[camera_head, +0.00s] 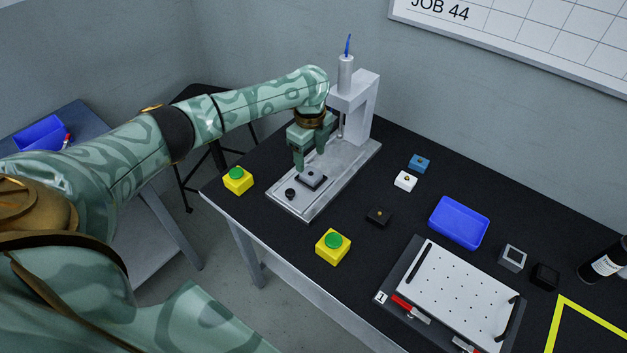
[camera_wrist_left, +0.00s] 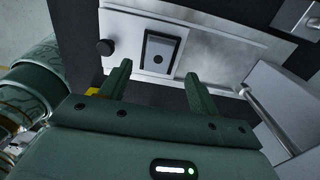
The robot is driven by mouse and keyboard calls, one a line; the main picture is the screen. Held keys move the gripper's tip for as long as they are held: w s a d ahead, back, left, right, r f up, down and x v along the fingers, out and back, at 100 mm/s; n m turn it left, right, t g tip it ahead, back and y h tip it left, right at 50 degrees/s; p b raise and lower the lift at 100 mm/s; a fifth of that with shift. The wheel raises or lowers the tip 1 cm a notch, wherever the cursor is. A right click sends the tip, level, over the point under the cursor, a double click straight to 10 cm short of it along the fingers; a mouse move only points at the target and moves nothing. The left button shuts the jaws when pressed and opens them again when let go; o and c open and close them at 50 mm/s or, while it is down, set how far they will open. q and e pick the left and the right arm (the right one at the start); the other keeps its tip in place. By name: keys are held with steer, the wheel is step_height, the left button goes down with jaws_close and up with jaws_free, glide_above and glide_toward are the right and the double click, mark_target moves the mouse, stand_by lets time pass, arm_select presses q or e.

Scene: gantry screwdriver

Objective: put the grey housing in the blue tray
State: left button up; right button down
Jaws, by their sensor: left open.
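The grey housing (camera_head: 312,176) is a small block seated in a black nest on the metal base plate of the screwdriver gantry. In the left wrist view the housing (camera_wrist_left: 161,48) has a dark round spot on its top and lies just beyond the fingertips. My left gripper (camera_head: 310,161) points down close to the housing, its fingers apart with nothing between them; it also shows in the left wrist view (camera_wrist_left: 156,74). The blue tray (camera_head: 460,222) is empty and lies on the black table, right of the gantry. My right gripper is out of view.
The gantry column (camera_head: 362,105) stands close behind my gripper. Yellow boxes with green buttons (camera_head: 238,180) (camera_head: 333,246) flank the base. Small blue (camera_head: 419,163), white (camera_head: 405,181) and black (camera_head: 378,216) blocks lie between gantry and tray. A perforated plate (camera_head: 460,295) lies in front of the tray.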

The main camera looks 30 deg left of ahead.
mark_target(311, 173)
arm_select(q)
steer(key=shift+f, duration=0.65)
step_height(311, 173, down, 4)
steer(key=b, duration=0.3)
steer(key=shift+s+d+f, duration=0.1)
steer(key=shift+s+d, duration=0.05)
steer(key=shift+f, duration=0.2)
steer(key=shift+r, duration=0.2)
steer(key=c, duration=1.2)
steer(key=shift+r, duration=0.1)
